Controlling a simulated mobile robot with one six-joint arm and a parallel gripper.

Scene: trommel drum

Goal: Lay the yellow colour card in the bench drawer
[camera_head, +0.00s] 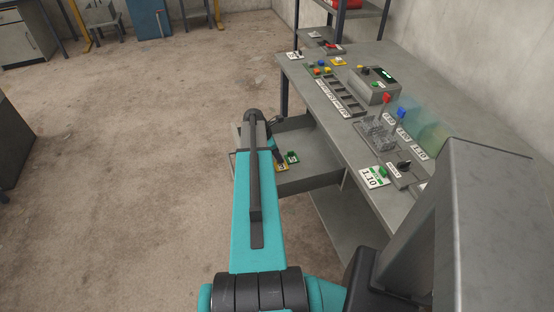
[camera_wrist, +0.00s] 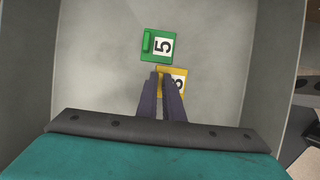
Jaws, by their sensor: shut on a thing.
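The yellow colour card (camera_wrist: 180,73), with a partly hidden black number on white, is between my gripper's fingertips (camera_wrist: 163,80) in the wrist view. My gripper is shut on it, and the fingers cover its left part. It is inside the open bench drawer (camera_wrist: 105,65), at or just above the floor; I cannot tell whether it touches. The drawer also shows in the head view (camera_head: 316,162), pulled out from the bench, with the yellow card (camera_head: 282,167) low inside it beside my arm.
A green card (camera_wrist: 157,45) marked 5 lies in the drawer just beyond the yellow one. Drawer walls stand on both sides. The floor left is clear.

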